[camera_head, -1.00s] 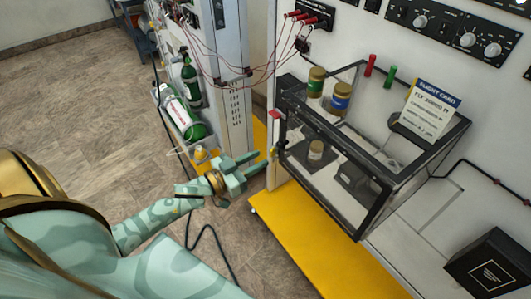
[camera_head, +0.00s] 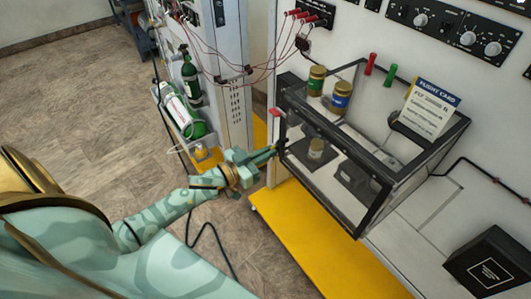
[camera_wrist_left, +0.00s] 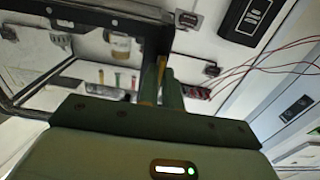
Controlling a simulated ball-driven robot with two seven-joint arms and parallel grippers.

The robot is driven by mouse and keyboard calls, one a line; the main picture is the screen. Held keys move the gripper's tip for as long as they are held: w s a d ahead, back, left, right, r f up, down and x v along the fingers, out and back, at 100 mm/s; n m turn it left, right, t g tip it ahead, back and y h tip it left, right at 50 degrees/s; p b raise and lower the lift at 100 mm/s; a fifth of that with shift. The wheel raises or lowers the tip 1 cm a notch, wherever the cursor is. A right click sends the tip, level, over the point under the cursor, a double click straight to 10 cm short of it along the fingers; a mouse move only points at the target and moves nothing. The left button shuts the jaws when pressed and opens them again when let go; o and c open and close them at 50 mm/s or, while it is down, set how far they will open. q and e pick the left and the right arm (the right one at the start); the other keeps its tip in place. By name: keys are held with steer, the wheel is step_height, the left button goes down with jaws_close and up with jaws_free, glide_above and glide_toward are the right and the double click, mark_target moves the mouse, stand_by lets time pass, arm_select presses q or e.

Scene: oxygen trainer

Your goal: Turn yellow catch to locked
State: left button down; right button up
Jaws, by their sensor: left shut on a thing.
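The clear-walled case with a black frame (camera_head: 374,212) stands against the panel at right. My left gripper (camera_head: 274,153) is at the case's left front edge, its fingers closed together. In the left wrist view, a narrow yellow piece, seemingly the yellow catch (camera_wrist_left: 161,66), shows between the fingers (camera_wrist_left: 165,85), which are shut on it. In the head view the fingers hide the catch, so I cannot tell its angle. A red piece (camera_head: 274,112) is higher on the same edge. My right gripper is not in view.
Jars with green (camera_head: 316,82) and blue (camera_head: 340,97) labels stand at the case's upper left. A flight card (camera_head: 430,108) leans on its right. Green cylinders (camera_head: 190,80) and hanging red wires are behind my gripper. A black box (camera_head: 490,265) is at lower right.

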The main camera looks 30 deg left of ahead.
arm_select(q)
steer(key=shift+m, duration=0.3)
steer(key=m+b, duration=0.1)
steer(key=m, duration=0.3)
steer(key=m+b, duration=0.1)
steer(key=m, duration=0.4)
steer(key=m+b, duration=0.1)
steer(key=m, duration=0.3)
steer(key=shift+s+d+f+m, duration=0.15)
steer(key=shift+d+f+m, duration=0.15)
steer(key=shift+f+m, duration=0.1)
steer(key=shift+m+b, duration=0.6)
steer(key=shift+m, duration=1)
steer(key=c, duration=1.6)
jaws_free()
